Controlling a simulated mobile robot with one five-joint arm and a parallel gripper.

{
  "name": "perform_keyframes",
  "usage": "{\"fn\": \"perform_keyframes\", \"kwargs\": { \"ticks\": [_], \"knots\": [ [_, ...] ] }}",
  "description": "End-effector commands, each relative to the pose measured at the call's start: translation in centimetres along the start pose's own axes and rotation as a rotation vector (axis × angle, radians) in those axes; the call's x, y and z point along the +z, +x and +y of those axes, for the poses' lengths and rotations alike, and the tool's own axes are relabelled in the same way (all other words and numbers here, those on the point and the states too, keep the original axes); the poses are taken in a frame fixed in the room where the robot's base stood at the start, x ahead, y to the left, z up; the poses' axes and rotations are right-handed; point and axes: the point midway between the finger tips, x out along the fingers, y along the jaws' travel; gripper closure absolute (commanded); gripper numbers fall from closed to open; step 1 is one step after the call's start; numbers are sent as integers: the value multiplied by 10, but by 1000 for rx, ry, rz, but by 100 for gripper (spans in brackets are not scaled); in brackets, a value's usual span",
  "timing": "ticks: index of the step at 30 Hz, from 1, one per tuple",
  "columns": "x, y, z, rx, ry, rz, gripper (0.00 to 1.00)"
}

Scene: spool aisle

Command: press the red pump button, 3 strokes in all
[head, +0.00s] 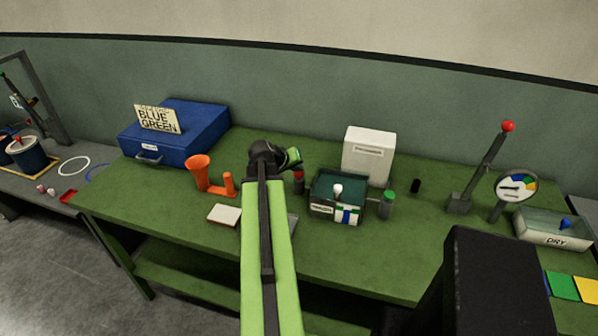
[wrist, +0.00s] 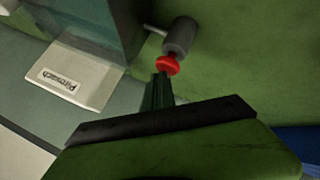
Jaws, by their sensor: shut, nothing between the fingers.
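The red pump button (wrist: 167,65) sits on the end of a grey cylinder (wrist: 179,36) in the wrist view. In the head view the red button (head: 299,175) shows small on the bench, just left of a dark open tank (head: 311,197). My gripper (wrist: 162,78) is shut and empty. In the wrist view its narrow tips end right at the near edge of the button; I cannot tell whether they touch it. In the head view my gripper (head: 292,158) is just above and left of the button, and my arm reaches in from the front.
The tank holds a white-knobbed item (head: 337,191). An orange funnel stand (head: 199,172) and a blue case (head: 190,135) are to the left.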

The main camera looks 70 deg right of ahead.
Motion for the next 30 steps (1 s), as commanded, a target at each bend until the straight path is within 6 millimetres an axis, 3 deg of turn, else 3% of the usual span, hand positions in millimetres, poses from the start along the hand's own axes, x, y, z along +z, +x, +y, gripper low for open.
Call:
{"fn": "perform_keyframes", "kwargs": {
  "ticks": [30],
  "knots": [
    [5,6,-5,-1,0,-1,100]
  ]
}}
